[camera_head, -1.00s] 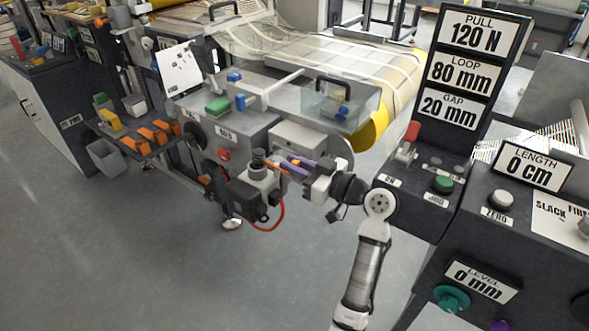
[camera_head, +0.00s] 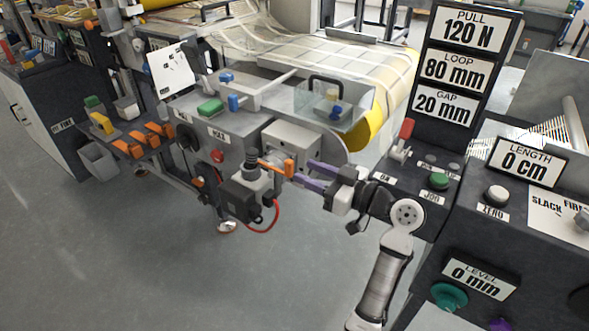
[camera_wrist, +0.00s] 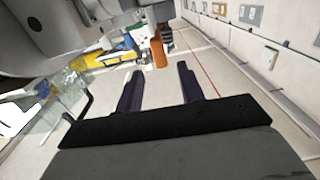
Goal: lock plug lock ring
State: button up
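A dark round plug (camera_head: 253,169) stands upright on a dark box at the machine's front, with a red cable below. An orange lever (camera_head: 273,166), apparently the lock ring's handle, reaches from it toward the right and ends in a thicker orange tab (camera_head: 289,168). In the wrist view the orange tab (camera_wrist: 158,52) shows just beyond my fingertips, roughly in line with the gap between them. My gripper (camera_head: 303,171) has two purple fingers spread apart. They are empty and just right of the tab; the wrist view also shows them open (camera_wrist: 160,70).
The grey machine housing (camera_head: 292,138) is close behind the plug. A clear box (camera_head: 330,103) with a dark handle sits above it. The control panel (camera_head: 415,200) with a green button is to the right. Open floor (camera_head: 130,260) lies at the front left.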

jog(key=b+v, duration=0.1)
jog(key=v, duration=0.6)
jog(key=shift+s+d, duration=0.25)
jog(key=shift+d, duration=0.1)
jog(key=shift+a, duration=0.1)
